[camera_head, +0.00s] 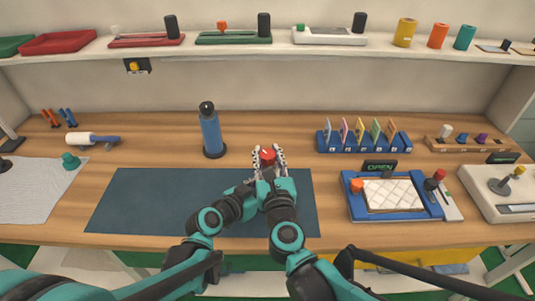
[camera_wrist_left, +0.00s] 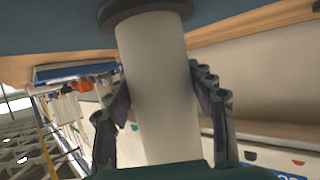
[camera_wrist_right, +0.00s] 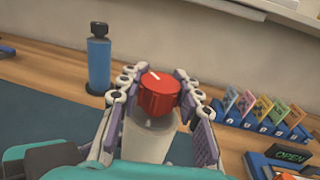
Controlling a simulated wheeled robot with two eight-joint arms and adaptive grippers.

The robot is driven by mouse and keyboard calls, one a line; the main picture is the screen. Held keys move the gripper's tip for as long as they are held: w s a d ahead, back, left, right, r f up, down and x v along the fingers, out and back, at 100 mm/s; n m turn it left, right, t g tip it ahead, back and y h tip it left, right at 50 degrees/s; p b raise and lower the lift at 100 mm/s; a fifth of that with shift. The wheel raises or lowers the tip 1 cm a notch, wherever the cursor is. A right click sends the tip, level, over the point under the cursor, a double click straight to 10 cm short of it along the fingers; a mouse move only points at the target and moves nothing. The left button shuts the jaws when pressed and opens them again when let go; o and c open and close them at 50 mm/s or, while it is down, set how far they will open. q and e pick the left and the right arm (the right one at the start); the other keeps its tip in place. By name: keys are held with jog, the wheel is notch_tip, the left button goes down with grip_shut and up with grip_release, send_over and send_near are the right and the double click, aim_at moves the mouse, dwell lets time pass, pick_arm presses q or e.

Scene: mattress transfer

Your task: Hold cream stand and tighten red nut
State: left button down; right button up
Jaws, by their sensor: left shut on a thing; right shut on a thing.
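The red nut (camera_head: 268,155) shows between the fingers of my right gripper (camera_head: 269,158) near the back edge of the dark mat. In the right wrist view the red nut (camera_wrist_right: 159,94), with a white mark on top, sits on the upper end of the cream stand (camera_wrist_right: 147,138). My right gripper (camera_wrist_right: 157,86) is shut on the nut, a finger on each side. In the left wrist view the cream stand (camera_wrist_left: 158,75) is a thick post on a dark round base, between the fingers of my left gripper (camera_wrist_left: 160,100). My left gripper is hidden behind my arms in the head view.
A blue bottle (camera_head: 211,133) stands left of the stand. A blue card rack (camera_head: 363,140) and a blue tray (camera_head: 352,200) with an OPEN sign (camera_head: 380,167) lie to the right. The dark mat (camera_head: 130,200) is bare on its left. A shelf (camera_head: 230,46) runs above.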

jog(key=o, duration=1.2)
jog(key=s+d, duration=0.1)
jog(key=s, duration=1.1)
jog(key=shift+d, duration=0.35)
jog(key=shift+w, duration=0.1)
pick_arm(q)
jog(key=shift+c, duration=2.4)
grip_release()
